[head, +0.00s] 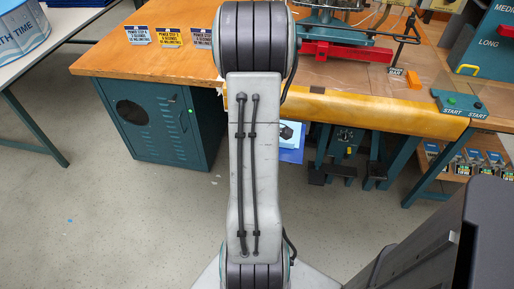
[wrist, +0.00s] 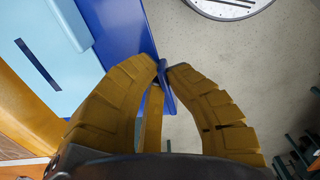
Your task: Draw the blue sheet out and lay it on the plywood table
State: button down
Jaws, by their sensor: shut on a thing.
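The blue sheet (wrist: 118,28) shows in the wrist view as a dark blue strip beside a light blue panel (wrist: 35,45) with a dark slot. My gripper (wrist: 163,68) has its yellow fingers closed on a narrow blue edge or tab at the sheet's lower end. In the head view, a small part of the blue sheet (head: 292,156) shows beside my arm, below the bench's front edge; the rest is hidden. My gripper is hidden in that view. I cannot tell for certain which table is the plywood one; a pale-topped table (head: 62,58) stands at left.
The wooden workbench (head: 115,62) carries a machine with a red bar (head: 345,51) and small signs. Its front right has a yellow padded edge (head: 380,115). A teal cabinet (head: 165,125) and pedals (head: 340,168) are below.

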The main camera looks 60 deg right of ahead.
jog(key=s+a+b, duration=0.1)
jog(key=s+a, duration=0.1)
jog(key=a, duration=0.4)
jog(key=shift+s, duration=0.2)
dwell(0.6)
dwell(0.5)
